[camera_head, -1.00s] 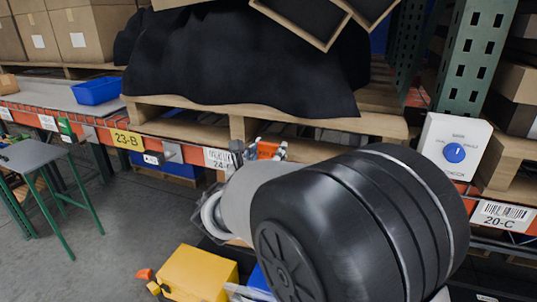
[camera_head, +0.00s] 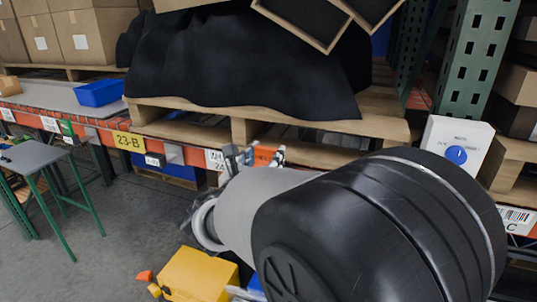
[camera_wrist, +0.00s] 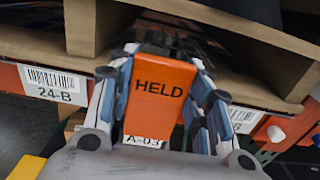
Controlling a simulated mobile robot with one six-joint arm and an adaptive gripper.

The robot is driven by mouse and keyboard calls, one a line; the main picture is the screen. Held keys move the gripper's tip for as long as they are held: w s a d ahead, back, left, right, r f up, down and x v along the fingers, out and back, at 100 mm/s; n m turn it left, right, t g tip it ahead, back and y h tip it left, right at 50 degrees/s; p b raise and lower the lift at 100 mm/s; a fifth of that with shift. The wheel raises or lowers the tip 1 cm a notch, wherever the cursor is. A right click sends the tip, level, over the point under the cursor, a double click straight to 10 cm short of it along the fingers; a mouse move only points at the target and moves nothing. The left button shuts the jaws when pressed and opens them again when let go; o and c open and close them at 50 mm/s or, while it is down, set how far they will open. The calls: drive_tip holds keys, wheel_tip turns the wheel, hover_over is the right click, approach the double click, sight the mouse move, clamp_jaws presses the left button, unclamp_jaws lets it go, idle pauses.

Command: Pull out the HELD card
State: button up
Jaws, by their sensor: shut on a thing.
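The orange HELD card (camera_wrist: 160,88) stands upright in the middle of the wrist view, its black lettering facing me. My gripper (camera_wrist: 163,62) has one finger on each side of the card and is shut on it. A white A-03 label (camera_wrist: 144,141) shows just below the card, partly cut off by the gripper's body. In the head view the orange card (camera_head: 264,156) is a small patch at the shelf front, beside my gripper (camera_head: 252,157). My arm covers much of the area right of it. The card's far edge and what lies behind it are hard to make out.
A wooden pallet (camera_head: 240,130) bearing a black-covered load (camera_head: 240,65) sits just above and behind the card. The orange shelf beam carries labels 23-B (camera_head: 128,141) and 24-B (camera_wrist: 53,83). A white box with a blue knob (camera_head: 457,153) stands right.

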drive_tip(key=v, duration=0.7)
drive_tip(key=shift+b, duration=0.45)
